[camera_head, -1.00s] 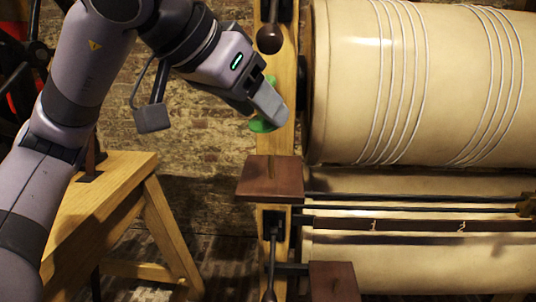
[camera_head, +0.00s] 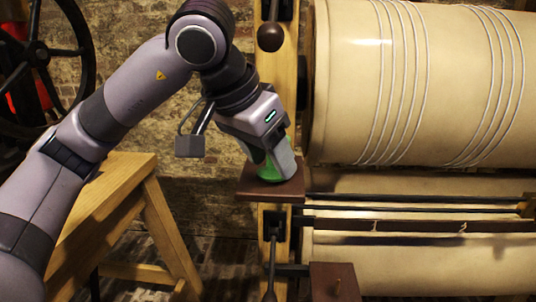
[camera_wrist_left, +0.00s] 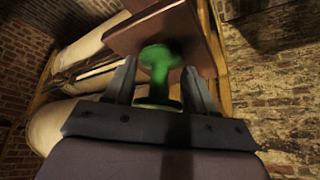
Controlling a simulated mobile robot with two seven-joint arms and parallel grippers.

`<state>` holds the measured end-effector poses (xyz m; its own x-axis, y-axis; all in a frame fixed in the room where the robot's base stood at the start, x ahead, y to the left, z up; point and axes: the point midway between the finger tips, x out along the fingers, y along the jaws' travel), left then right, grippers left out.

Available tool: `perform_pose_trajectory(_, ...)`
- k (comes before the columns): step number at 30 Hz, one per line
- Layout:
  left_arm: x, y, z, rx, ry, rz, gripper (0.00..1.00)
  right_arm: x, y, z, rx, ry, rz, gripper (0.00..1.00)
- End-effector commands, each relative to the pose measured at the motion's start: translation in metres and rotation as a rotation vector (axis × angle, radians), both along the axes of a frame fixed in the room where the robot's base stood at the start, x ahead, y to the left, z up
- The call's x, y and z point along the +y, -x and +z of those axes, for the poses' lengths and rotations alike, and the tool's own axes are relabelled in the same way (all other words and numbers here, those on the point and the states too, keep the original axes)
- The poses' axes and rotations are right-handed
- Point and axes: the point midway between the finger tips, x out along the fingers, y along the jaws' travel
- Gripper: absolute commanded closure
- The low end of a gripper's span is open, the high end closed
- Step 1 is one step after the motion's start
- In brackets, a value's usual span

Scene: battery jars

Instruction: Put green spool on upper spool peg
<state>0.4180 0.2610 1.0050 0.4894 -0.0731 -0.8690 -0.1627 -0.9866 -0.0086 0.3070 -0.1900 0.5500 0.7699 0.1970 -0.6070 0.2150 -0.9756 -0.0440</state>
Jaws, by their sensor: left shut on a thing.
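The green spool (camera_head: 270,174) is between the fingers of my left gripper (camera_head: 278,164), which is shut on it. In the head view the spool is at the top of the upper brown board (camera_head: 252,189), its lower end close to the surface. I cannot tell whether it touches. The upper peg is hidden behind the gripper and spool. In the left wrist view the spool (camera_wrist_left: 160,62) sits between both fingertips, its wide end against or near the brown board (camera_wrist_left: 196,35). My right gripper is not in view.
A large cream roller (camera_head: 350,90) with pale cords is just right of the gripper, beside a wooden post (camera_head: 276,75). A dark knob (camera_head: 270,37) hangs above. A lower brown board (camera_head: 334,284) is below. A wooden trestle (camera_head: 120,190) and dark wheel (camera_head: 45,60) are left.

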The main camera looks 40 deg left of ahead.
Motion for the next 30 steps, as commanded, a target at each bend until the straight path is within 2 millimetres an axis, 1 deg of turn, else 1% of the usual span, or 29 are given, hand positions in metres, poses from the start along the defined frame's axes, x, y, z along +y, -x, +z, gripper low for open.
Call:
perform_pose_trajectory(7,0.0,0.0,0.0,-0.002,0.0,0.0,0.74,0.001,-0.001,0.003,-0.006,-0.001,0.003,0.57)
perform_pose_trajectory(11,0.0,0.0,-0.005,-0.002,0.0,0.0,0.74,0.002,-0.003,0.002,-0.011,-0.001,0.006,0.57)
perform_pose_trajectory(12,0.0,0.0,-0.003,-0.002,0.0,0.0,0.35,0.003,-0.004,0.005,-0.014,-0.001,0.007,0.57)
perform_pose_trajectory(13,0.0,0.0,-0.003,-0.002,0.0,0.0,0.25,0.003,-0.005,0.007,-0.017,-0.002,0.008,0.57)
perform_pose_trajectory(14,0.0,0.0,-0.003,-0.002,0.0,0.0,0.19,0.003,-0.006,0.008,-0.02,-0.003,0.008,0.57)
perform_pose_trajectory(23,0.0,0.0,-0.002,-0.003,0.0,0.0,0.19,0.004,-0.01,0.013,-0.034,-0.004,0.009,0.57)
perform_pose_trajectory(26,0.0,0.001,0.005,-0.004,0.001,0.0,0.19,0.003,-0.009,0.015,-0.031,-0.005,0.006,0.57)
perform_pose_trajectory(30,0.001,0.012,0.026,-0.007,0.001,-0.002,0.19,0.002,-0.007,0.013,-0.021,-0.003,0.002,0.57)
